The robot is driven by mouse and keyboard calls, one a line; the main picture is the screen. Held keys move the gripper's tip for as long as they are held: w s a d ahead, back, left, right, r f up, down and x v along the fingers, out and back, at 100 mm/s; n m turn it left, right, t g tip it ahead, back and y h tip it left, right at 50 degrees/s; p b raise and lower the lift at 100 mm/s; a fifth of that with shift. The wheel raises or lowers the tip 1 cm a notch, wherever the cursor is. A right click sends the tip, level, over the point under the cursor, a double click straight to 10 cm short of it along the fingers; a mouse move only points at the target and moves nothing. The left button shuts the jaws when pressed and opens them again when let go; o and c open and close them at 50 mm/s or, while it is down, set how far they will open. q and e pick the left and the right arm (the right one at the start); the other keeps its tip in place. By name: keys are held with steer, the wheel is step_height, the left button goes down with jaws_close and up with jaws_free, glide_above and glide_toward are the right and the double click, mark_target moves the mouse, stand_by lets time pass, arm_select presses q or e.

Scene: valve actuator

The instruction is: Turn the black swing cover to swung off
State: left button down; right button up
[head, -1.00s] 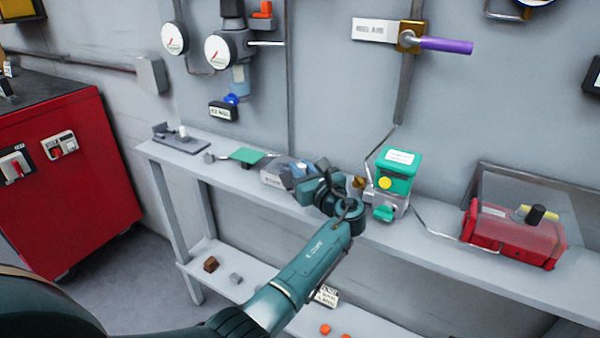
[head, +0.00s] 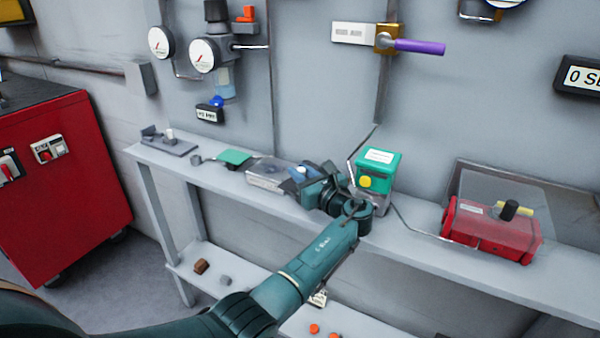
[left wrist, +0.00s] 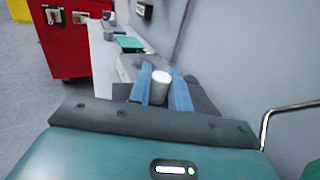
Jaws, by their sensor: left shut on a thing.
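My left gripper (head: 300,173) is over the shelf, at the right end of a low grey box (head: 266,178). In the left wrist view its two blue fingers (left wrist: 161,82) are shut on a white round knob (left wrist: 160,90). A dark flat plate (left wrist: 204,98) shows around and under the fingers; it looks like the black swing cover, but its pivot and full outline are hidden. In the head view the gripper and wrist hide most of the cover. My right gripper is not in view.
A green-topped unit (head: 380,165) with a yellow knob stands close to the right of my wrist. A red box (head: 490,232) sits farther right. A green plate (head: 234,157) lies to the left. A wall pipe (head: 384,90) rises behind. The shelf front is mostly free.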

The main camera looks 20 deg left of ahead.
arm_select(q)
steer(key=shift+w+d, duration=0.1)
steer(key=shift+d, duration=0.1)
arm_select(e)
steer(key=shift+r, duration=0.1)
arm_select(q)
steer(key=c, duration=1.5)
jaws_free()
steer(key=shift+o, duration=0.9)
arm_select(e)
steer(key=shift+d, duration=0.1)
arm_select(q)
steer(key=b+v, duration=0.1)
steer(key=v, duration=1.2)
